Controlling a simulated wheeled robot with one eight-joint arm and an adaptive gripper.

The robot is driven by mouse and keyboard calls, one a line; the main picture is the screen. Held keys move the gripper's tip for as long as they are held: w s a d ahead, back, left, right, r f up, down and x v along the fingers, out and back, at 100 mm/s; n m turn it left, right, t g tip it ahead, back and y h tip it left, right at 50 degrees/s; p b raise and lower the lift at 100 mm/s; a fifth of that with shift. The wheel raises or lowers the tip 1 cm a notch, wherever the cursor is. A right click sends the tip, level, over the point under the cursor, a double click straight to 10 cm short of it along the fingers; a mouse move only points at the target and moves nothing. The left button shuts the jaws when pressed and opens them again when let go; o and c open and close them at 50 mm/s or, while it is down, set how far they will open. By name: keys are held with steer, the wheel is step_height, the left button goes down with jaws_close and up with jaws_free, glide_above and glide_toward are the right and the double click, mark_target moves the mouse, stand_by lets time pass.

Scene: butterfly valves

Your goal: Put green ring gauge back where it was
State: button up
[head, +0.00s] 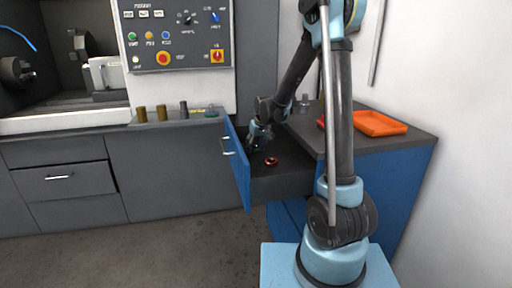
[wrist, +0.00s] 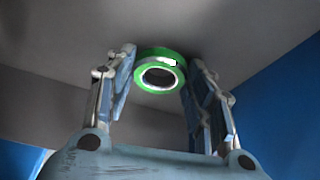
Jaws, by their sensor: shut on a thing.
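The green ring gauge (wrist: 160,69) shows between my fingertips in the wrist view, with a green outer band, a pale inner rim and a dark open centre. My gripper (wrist: 160,80) is shut on it, one finger on each side. In the head view my gripper (head: 257,143) is at the open drawer (head: 283,187) of the blue cabinet, behind the drawer's blue front. The ring is mostly hidden there. I cannot tell whether it touches the drawer floor. A red ring gauge (head: 271,161) lies in the drawer, just to the right of my gripper.
The drawer's blue front panel (head: 238,165) stands close to the left of my gripper. An orange tray (head: 380,123) sits on the cabinet top (head: 400,140). Brass and dark cylinders (head: 162,112) stand on the machine ledge at left. The floor in front is clear.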

steer(key=shift+f, duration=0.2)
steer(key=o, duration=1.4)
steer(key=shift+r, duration=0.7)
steer(key=v, duration=1.1)
steer(key=shift+s+d+r, duration=0.1)
steer(key=shift+s+r, duration=0.15)
steer(key=shift+r, duration=0.1)
